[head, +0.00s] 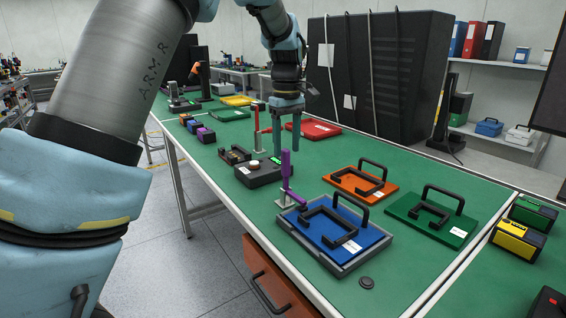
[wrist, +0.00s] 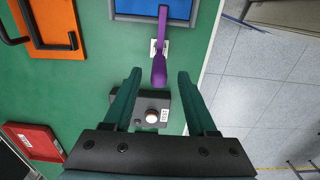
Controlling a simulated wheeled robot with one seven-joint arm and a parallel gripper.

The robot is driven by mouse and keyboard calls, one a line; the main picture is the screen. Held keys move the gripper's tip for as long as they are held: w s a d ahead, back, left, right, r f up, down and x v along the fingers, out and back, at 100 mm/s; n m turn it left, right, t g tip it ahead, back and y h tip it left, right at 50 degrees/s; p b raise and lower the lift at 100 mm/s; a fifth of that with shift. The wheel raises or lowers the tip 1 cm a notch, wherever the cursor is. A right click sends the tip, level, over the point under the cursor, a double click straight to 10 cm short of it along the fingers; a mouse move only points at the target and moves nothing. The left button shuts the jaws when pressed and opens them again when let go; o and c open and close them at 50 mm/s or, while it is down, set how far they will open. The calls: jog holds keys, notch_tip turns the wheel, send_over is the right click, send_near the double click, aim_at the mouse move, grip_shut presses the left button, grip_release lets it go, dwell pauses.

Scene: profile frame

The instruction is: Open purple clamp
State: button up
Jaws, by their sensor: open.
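In the wrist view the purple clamp handle (wrist: 160,62) points toward my gripper, between and beyond the fingertips. My gripper (head: 285,130) is open and empty, with its fingers pointing down above the table, behind and above the clamp. In the wrist view my gripper (wrist: 158,73) shows both teal fingers apart with nothing between them touching.
A blue plate (head: 372,238) with a black handle lies in a grey frame by the clamp. Orange (head: 380,182) and green (head: 402,210) plates lie to the right. A dark box with a white button (head: 264,172) sits behind the clamp. A red-handled clamp (head: 257,122) stands farther back.

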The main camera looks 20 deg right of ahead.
aim_at(287, 177)
jog(key=shift+f+p, duration=0.5)
jog(key=shift+f, duration=2.5)
jog(key=shift+s, duration=0.1)
grip_shut()
